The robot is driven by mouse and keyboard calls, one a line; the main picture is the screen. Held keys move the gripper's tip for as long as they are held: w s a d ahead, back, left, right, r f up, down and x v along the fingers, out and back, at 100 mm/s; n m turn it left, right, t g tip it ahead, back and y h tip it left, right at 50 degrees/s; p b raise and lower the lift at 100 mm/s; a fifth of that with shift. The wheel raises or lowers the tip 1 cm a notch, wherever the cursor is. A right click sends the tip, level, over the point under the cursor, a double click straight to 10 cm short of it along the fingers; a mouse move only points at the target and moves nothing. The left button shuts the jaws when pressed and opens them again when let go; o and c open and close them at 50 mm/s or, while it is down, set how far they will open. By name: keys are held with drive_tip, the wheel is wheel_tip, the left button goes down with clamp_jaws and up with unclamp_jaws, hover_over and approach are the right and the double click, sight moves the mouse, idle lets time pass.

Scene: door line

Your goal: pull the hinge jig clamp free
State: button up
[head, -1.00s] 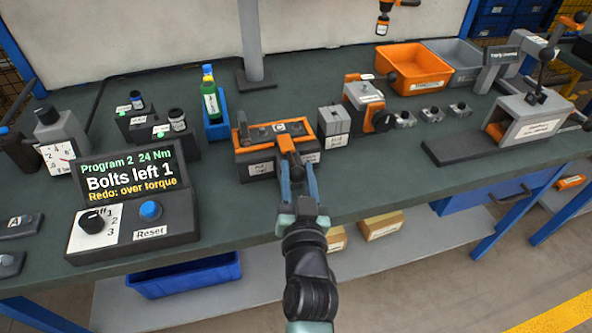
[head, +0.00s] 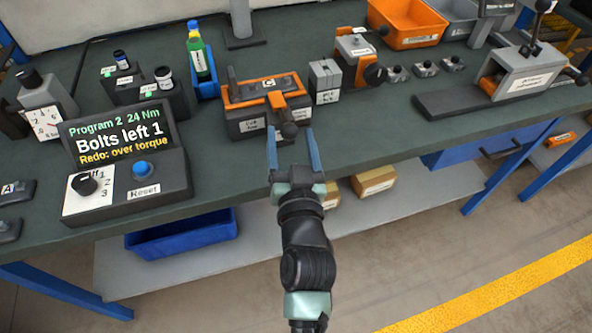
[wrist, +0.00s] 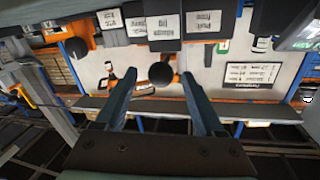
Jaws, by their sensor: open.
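The hinge jig (head: 236,122) is a dark block with an orange frame and a "C" label, near the bench's front edge. Its clamp has an orange arm (head: 277,101) that points toward me and ends in a dark round knob (head: 289,131). My gripper (head: 291,140) is open, its blue fingers spread at the front edge, either side of the knob as seen from the head. In the wrist view the knob (wrist: 160,73) shows between the fingertips (wrist: 159,78), with a visible gap on each side. How deep it lies between them I cannot tell.
A control box (head: 128,190) with a screen reading "Bolts left 1" and "Redo: over torque" stands left. Bare bench lies front right.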

drive_tip(key=s+b, duration=0.1)
drive_tip(key=s, duration=1)
drive_tip(key=shift+d, duration=0.35)
drive_tip(key=w+a+r+n+t, duration=0.1)
drive_tip(key=w+r, duration=0.1)
drive_tip(key=r, duration=0.5)
drive_tip(key=w+a+r+t, duration=0.1)
drive_tip(key=w+r+t, duration=0.1)
drive_tip(key=r, duration=0.5)
drive_tip(key=s+r+t+p, duration=0.2)
drive_tip(key=r+p, duration=0.4)
drive_tip(key=r, duration=1.1)
drive_tip(key=s+r+t+h+p, duration=0.1)
drive_tip(key=s+r+t+p, duration=0.35)
drive_tip(key=r, duration=1.15)
drive_tip(key=s+r+p, duration=0.1)
drive_tip(key=r+p, duration=0.7)
drive_tip(key=r, duration=0.9)
wheel_tip(320, 180, down, 59)
drive_tip(key=b, duration=5.9)
drive_tip(key=shift+s+d, duration=0.3)
drive_tip(key=shift+d, duration=0.1)
